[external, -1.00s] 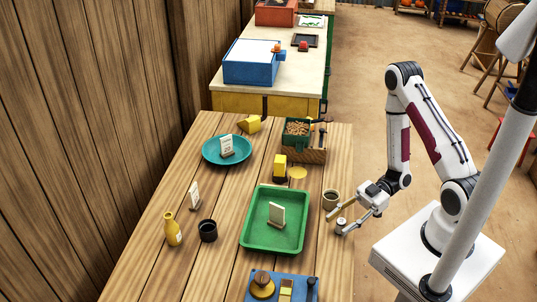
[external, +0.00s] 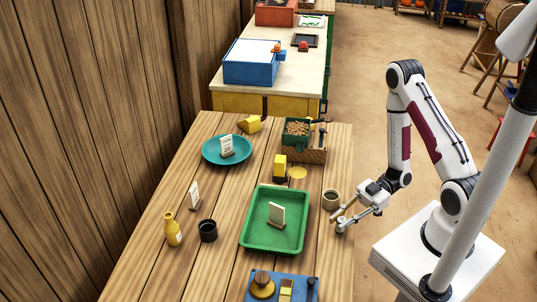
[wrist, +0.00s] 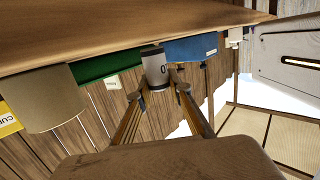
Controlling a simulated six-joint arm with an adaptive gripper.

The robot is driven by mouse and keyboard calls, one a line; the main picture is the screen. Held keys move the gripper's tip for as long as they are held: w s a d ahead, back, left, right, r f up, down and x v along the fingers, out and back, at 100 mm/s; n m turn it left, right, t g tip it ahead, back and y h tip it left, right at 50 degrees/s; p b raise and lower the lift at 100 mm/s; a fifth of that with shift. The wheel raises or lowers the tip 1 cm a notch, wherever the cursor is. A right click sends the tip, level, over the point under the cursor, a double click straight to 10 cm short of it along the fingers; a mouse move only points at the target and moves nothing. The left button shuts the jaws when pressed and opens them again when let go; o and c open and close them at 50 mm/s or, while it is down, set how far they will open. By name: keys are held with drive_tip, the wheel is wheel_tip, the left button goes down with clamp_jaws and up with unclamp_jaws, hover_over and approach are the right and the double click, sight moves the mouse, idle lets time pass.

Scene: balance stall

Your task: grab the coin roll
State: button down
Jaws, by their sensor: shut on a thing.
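The coin roll (wrist: 156,68) is a small pale grey cylinder with dark bands and a printed mark, seen in the wrist view between my fingertips. My gripper (wrist: 160,92) is shut on it, one finger on each side. In the external view my gripper (external: 338,222) is low at the right edge of the wooden table (external: 215,265), just in front of a cup.
The brown cup (external: 331,200) stands close behind my fingers and shows large in the wrist view (wrist: 45,98). A green tray (external: 246,238) with a card lies to the left. A blue board (external: 270,282) lies at the front.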

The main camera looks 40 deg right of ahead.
drive_tip(key=shift+r, duration=1.45)
drive_tip(key=d, duration=1.8)
